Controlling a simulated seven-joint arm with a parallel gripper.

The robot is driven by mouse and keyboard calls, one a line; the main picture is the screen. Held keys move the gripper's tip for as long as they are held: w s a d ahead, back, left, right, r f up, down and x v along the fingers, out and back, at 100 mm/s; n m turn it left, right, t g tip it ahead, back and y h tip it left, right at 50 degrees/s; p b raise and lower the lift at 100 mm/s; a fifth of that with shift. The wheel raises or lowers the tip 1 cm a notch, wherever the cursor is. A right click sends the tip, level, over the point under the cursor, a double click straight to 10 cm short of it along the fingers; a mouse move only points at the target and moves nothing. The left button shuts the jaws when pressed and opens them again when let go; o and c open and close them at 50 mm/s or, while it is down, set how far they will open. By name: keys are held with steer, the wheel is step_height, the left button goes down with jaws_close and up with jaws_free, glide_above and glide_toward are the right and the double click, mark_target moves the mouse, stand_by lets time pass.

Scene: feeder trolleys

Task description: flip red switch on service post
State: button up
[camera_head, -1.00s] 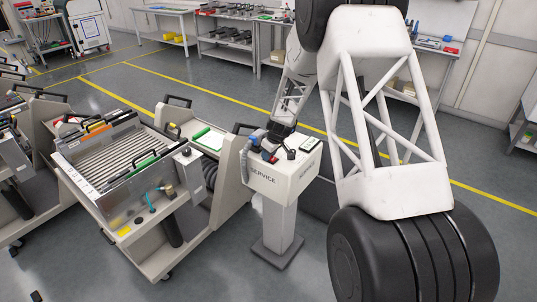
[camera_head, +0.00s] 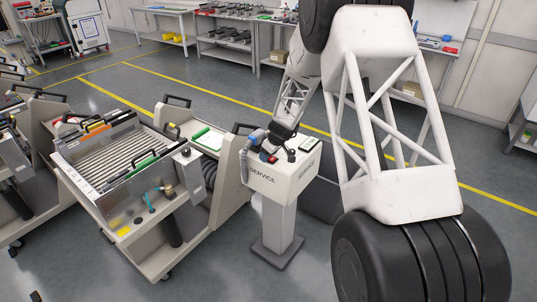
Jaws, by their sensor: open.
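The service post (camera_head: 277,225) stands right of the nearest feeder trolley. Its white box top carries the word SERVICE on its front face. A small red switch (camera_head: 272,159) shows on the left part of the top, too small to tell its position. My gripper (camera_head: 267,150) is over the back left of the post top, just behind the red switch. Its jaws look small and dark, and I cannot tell whether they touch the switch. A black knob (camera_head: 291,156) and a dark panel with green (camera_head: 309,145) sit to the right on the same top.
A feeder trolley (camera_head: 218,195) with a slotted metal tray stands close at the left of the post. A grey hose or handset (camera_head: 246,160) hangs on the post's left side. Workbenches (camera_head: 231,52) line the back wall. Open floor lies behind the post.

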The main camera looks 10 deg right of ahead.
mark_target(274, 159)
steer(key=shift+r, duration=0.15)
steer(key=shift+v, duration=3.15)
steer(key=shift+s+d+r, duration=0.25)
steer(key=shift+r, duration=0.3)
